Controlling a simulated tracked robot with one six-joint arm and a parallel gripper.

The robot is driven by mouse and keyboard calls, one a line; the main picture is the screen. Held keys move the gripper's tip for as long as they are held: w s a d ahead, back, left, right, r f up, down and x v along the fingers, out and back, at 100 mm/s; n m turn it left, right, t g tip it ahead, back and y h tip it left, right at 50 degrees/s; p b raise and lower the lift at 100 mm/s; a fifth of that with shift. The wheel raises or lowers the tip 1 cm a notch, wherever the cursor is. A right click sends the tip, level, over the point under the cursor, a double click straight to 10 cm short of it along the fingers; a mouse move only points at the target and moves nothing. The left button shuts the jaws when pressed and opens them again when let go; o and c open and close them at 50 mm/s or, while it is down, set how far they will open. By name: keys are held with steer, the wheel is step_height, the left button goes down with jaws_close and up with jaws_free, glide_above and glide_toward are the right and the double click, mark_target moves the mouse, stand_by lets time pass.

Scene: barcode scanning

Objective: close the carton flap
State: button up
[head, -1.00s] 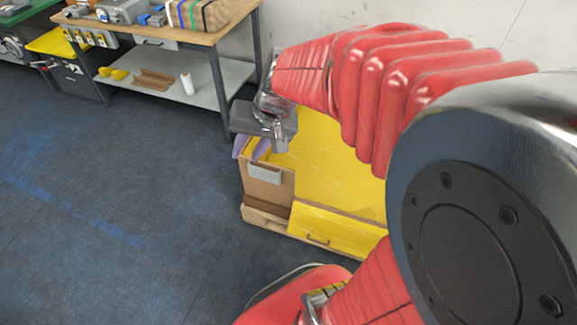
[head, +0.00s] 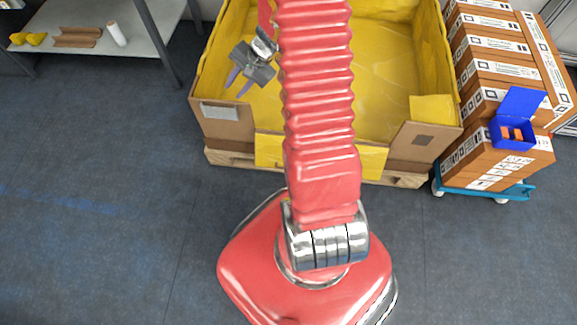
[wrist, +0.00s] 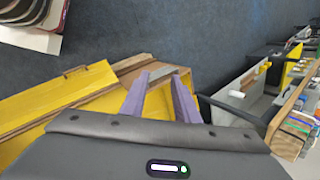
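The large cardboard carton (head: 213,128) with a yellow inside stands in the middle of the head view. A yellow front flap (head: 268,150) hangs down at the carton's front wall, and my arm hides its middle. The flap also shows in the wrist view (wrist: 60,92) with a small handle (wrist: 75,71). My gripper (head: 237,86) is over the left part of the carton, with its two purple fingers apart and nothing between them. In the wrist view its fingertips (wrist: 160,76) overlap the carton's corner; whether they touch it I cannot tell.
The carton sits on a wooden pallet (head: 231,158). Stacked brown boxes (head: 485,75) on a blue trolley (head: 505,192) stand close at the right, with an open blue box (head: 512,133) on them. A workbench shelf (head: 120,22) is at upper left. Floor at left is clear.

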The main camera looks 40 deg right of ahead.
steer(key=s+d+f+m, duration=0.2)
steer(key=d+f+m, duration=0.15)
steer(key=f, duration=0.35)
steer(key=s+d+f+m+h, duration=0.1)
steer(key=s+d+f+m, duration=0.1)
steer(key=d+f, duration=0.35)
steer(key=s+d+f+m, duration=0.2)
steer(key=f, duration=0.7)
steer(key=s+f+m, duration=0.2)
steer(key=s+f, duration=0.4)
steer(key=f, duration=0.2)
steer(key=s+d+f+m+g, duration=0.1)
steer(key=s+f+m, duration=0.2)
steer(key=s+f, duration=0.3)
step_height(320, 180, down, 3)
steer(key=shift+s+d+f+m+h, duration=0.15)
steer(key=shift+s+f+m+h, duration=0.05)
steer(key=shift+m+h, duration=0.15)
steer(key=shift+x, duration=6.9)
steer(key=shift+c, duration=0.5)
steer(key=c, duration=0.6)
jaws_close()
